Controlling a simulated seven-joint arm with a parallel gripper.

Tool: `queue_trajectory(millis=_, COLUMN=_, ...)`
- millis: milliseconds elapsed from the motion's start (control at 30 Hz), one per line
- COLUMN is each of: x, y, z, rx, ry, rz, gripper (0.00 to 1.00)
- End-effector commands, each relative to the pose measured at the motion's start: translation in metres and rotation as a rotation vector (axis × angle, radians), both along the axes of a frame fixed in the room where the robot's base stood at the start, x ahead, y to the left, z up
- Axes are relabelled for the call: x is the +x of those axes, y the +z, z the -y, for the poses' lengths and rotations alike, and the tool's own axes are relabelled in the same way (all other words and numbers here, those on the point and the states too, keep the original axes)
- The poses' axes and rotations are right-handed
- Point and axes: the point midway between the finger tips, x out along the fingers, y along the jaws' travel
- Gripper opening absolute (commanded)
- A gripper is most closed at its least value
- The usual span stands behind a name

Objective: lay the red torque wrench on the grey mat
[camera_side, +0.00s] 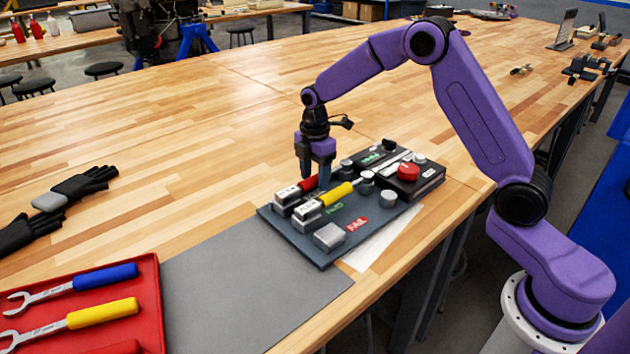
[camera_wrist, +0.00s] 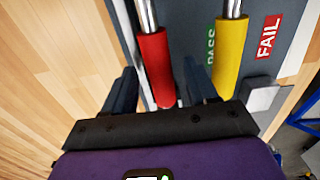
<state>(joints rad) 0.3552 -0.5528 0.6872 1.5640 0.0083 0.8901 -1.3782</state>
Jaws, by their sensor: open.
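The red torque wrench (camera_side: 308,183) lies on a dark test board, its head end at a silver block. Its red handle (camera_wrist: 155,62) shows in the wrist view, with a metal shaft above it. My gripper (camera_side: 316,174) points down over the handle end, and its near finger hides part of the handle. In the wrist view my gripper (camera_wrist: 162,88) is open, one finger on each side of the red handle. I cannot tell whether either finger touches it. The grey mat (camera_side: 250,285) lies flat and empty, left of the board in front.
A yellow-handled wrench (camera_side: 337,194) lies parallel beside the red one, close to my gripper's finger. The board (camera_side: 322,254) also carries knobs and a red button (camera_side: 408,172). A red tray (camera_side: 150,300) with wrenches adjoins the mat. Black gloves (camera_side: 75,188) lie far left.

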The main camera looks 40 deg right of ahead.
Motion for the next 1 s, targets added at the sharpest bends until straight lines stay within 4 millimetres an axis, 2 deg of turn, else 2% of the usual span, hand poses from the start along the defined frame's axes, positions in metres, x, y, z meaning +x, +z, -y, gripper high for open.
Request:
queue_trajectory(millis=233, x=0.0001, y=-0.0095, z=-0.0001, rx=0.000, ry=0.000, rz=0.001, gripper=0.57)
queue_trajectory(millis=967, x=0.0001, y=-0.0096, z=-0.0004, rx=0.000, ry=0.001, rz=0.001, gripper=0.57)
queue_trajectory(millis=1000, x=0.0001, y=-0.0096, z=-0.0003, rx=0.000, ry=0.001, rz=0.001, gripper=0.44)
